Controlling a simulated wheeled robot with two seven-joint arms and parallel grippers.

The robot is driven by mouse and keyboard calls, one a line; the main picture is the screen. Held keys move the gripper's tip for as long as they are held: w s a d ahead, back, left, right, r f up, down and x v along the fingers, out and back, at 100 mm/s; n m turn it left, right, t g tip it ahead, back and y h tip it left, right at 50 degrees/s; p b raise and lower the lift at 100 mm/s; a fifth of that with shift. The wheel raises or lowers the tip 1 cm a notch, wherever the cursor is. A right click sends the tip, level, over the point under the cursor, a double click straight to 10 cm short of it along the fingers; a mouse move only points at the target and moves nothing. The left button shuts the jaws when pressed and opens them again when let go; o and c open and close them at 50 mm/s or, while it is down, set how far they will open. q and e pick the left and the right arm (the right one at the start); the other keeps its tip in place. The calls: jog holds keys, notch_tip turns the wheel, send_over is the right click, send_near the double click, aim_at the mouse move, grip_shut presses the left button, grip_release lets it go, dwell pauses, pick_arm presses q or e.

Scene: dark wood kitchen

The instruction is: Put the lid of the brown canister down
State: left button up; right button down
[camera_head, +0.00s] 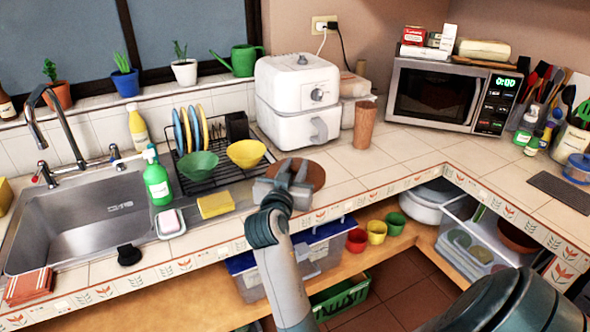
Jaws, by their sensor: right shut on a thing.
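The brown canister (365,126) stands upright on the tiled counter (408,153), between the white air fryer and the microwave. My right gripper (290,178) is over the front part of the counter, left of and nearer than the canister. It is shut on the round brown lid (312,172), which shows behind and to the right of the fingers. The gripper hides the lid's left part. I cannot tell whether the lid touches the counter. My left gripper is not in view.
A yellow sponge (215,204) and the dish rack (214,160) with bowls lie left of the gripper. The white air fryer (298,98) stands behind it. Bare counter lies to the right, before the microwave (436,97). The counter's front edge is close below the lid.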

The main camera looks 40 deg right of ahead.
jog(key=a+t, duration=0.1)
jog(key=a+n+t+y, duration=0.1)
jog(key=a, duration=0.1)
jog(key=a+r+n+y, duration=0.1)
jog(key=a, duration=0.1)
jog(key=shift+w+t, duration=0.35)
jog(key=shift+t, duration=0.05)
jog(key=s+a+f+n+t+y, duration=0.2)
jog(key=a+y, duration=0.4)
jog(key=a, duration=0.5)
jog(key=s+a+f+n+t+y, duration=0.2)
jog(key=a+n+y, duration=0.4)
jog(key=a, duration=0.5)
jog(key=shift+s+f+n, duration=0.4)
jog(key=shift+s, duration=0.5)
jog(key=shift+a, duration=0.1)
